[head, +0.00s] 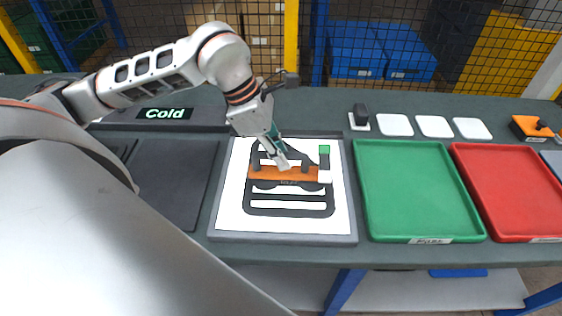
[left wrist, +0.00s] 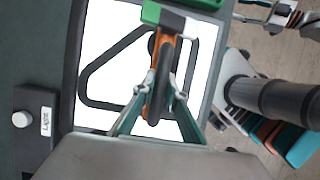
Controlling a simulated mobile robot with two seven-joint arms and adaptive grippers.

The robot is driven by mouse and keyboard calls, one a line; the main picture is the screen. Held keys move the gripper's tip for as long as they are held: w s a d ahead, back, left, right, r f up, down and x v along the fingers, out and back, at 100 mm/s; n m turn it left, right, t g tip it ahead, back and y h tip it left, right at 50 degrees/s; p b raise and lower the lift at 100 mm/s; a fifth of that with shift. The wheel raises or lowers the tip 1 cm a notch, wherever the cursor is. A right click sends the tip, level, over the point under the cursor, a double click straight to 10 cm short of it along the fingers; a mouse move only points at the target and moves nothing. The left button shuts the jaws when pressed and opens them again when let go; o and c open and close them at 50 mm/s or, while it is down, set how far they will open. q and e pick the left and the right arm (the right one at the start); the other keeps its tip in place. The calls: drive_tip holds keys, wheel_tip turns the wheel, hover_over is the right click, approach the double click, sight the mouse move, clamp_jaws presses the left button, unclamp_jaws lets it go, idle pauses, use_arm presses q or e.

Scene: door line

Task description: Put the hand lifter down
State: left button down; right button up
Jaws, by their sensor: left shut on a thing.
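The hand lifter (head: 283,174) is an orange bar with dark round parts, low over the white panel (head: 232,205) with black outlines. My left gripper (head: 281,160) reaches down onto it from above and is shut on it. In the left wrist view, the orange and dark lifter (left wrist: 160,75) lies between the fingers of my left gripper (left wrist: 155,110). I cannot tell whether the lifter touches the panel. Fingers and wrist hide part of it. My right gripper is not identifiable.
The panel lies in a grey frame. A green and white block (head: 324,152) is at its right side. A green tray (head: 415,190) and a red tray (head: 510,190) are to the right. A dark plate (head: 175,175) is to the left, near a "Cold" sign (head: 165,114).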

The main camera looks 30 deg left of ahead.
use_arm(q)
drive_tip(key=shift+f, duration=1.15)
drive_tip(key=c, duration=2)
unclamp_jaws()
drive_tip(key=shift+f, duration=0.15)
drive_tip(key=shift+c, duration=0.2)
drive_tip(key=v, duration=1.2)
drive_tip(key=shift+d, duration=0.1)
drive_tip(key=shift+s, duration=0.15)
